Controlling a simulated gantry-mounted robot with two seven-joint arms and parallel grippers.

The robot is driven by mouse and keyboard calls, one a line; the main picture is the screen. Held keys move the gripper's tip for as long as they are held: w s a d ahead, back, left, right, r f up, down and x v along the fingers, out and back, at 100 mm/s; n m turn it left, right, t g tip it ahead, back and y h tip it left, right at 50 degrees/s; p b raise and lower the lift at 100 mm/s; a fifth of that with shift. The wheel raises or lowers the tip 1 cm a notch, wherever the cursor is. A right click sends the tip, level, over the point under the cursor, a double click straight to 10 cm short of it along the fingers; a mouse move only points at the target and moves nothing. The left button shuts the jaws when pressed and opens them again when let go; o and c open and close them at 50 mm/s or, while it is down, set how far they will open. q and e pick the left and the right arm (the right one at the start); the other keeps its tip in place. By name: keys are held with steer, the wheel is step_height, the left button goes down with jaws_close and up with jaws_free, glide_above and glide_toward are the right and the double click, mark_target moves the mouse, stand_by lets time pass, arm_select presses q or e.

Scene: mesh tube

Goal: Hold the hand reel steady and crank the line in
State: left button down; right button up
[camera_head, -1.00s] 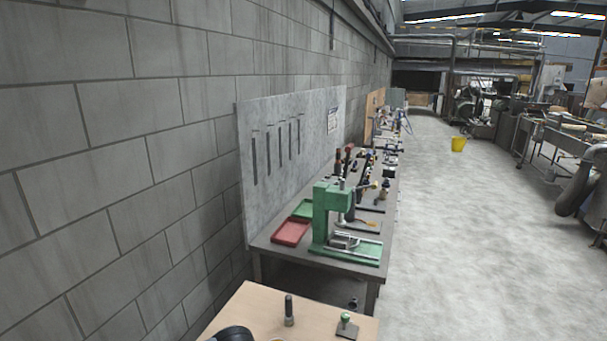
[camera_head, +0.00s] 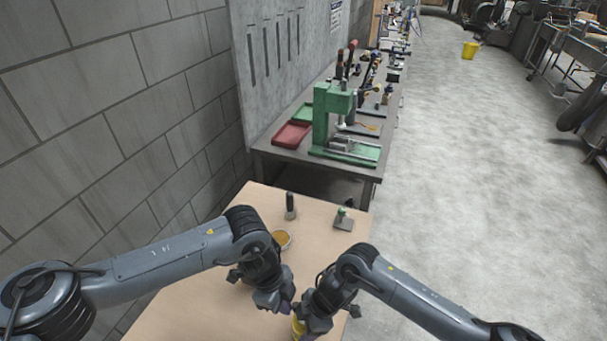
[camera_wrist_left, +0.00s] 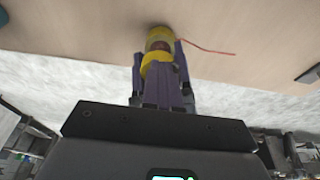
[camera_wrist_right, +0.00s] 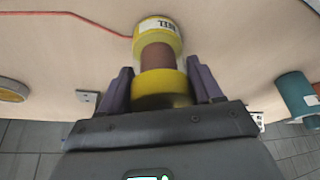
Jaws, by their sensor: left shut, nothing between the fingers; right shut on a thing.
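The hand reel (camera_wrist_right: 158,55) has yellow ends with a printed label and a reddish-brown middle. It stands on the wooden table; only a bit of its yellow (camera_head: 297,328) shows in the head view. My right gripper (camera_wrist_right: 163,88) is shut on the reel, one purple finger at each side. My left gripper (camera_wrist_left: 160,72) is shut, with nothing held, close against the reel (camera_wrist_left: 158,45). In the head view both grippers meet at the reel and hide most of it. A red line (camera_wrist_right: 75,15) runs from the reel across the table. I cannot make out a crank handle.
On the table (camera_head: 225,265) stand a dark upright cylinder (camera_head: 290,207), a round dish with orange-brown contents (camera_head: 282,239) and a green-topped piece on a plate (camera_head: 343,220). A workbench with a green press (camera_head: 328,120) stands beyond. The table's left part is clear.

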arm_select(q)
steer(key=shift+w+d, duration=0.25)
steer(key=shift+w, duration=0.2)
steer(key=shift+w+d, duration=0.2)
steer(key=shift+w, duration=0.25)
steer(key=shift+d+r, duration=0.2)
steer(key=shift+d, duration=0.2)
steer(key=shift+w+a, duration=0.3)
steer(key=v, duration=0.5)
steer(key=shift+s+d+r, duration=0.25)
steer(key=shift+r, duration=0.15)
stand_by(0.4)
